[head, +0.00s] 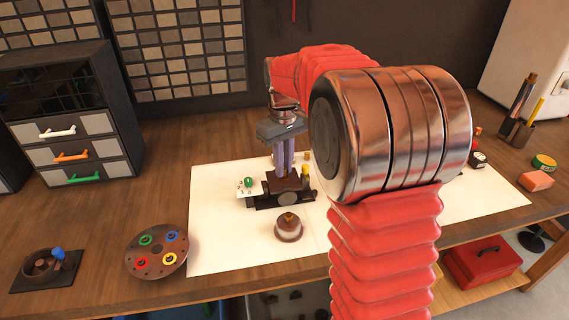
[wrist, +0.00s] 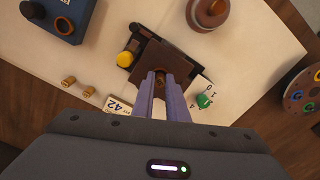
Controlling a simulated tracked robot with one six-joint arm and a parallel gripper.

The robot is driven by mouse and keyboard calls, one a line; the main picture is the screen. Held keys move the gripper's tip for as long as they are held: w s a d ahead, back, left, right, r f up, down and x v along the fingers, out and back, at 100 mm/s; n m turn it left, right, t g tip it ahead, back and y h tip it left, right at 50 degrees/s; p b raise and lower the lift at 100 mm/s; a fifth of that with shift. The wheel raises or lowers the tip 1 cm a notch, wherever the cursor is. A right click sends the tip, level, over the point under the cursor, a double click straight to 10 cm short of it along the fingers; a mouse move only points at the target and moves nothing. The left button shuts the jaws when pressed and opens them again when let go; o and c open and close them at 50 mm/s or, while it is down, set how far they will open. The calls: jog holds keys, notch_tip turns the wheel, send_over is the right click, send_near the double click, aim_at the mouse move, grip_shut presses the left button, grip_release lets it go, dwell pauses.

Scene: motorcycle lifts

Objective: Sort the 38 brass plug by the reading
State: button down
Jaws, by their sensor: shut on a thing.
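My gripper (head: 284,165) points straight down at a dark measuring fixture (head: 265,201) on the white mat. In the wrist view its fingertips (wrist: 160,76) are shut on a small brass plug (wrist: 160,81) at the fixture's brown block (wrist: 165,57). The fingers hide most of the plug, and I cannot tell how deep it sits. The fixture has a yellow knob (wrist: 125,58). A white card beside it reads 42 (wrist: 118,104). A green knob (wrist: 204,101) stands on a white plate on the other side. Two loose brass pieces (wrist: 68,82) lie on the mat.
A brown pot (head: 288,229) stands in front of the fixture. A round tray (head: 157,268) with coloured rings and a bowl (head: 40,266) with a blue knob are at left. A drawer unit (head: 100,124) has white, orange and green handles. My arm hides the mat's right-centre.

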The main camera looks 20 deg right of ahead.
jog(key=shift+f, duration=0.25)
jog(key=c, duration=1.7)
grip_release()
jog(key=shift+o, duration=0.6)
jog(key=o, duration=0.3)
jog(key=shift+r, duration=0.1)
jog(key=shift+r, duration=3.95)
jog(key=shift+w, duration=0.15)
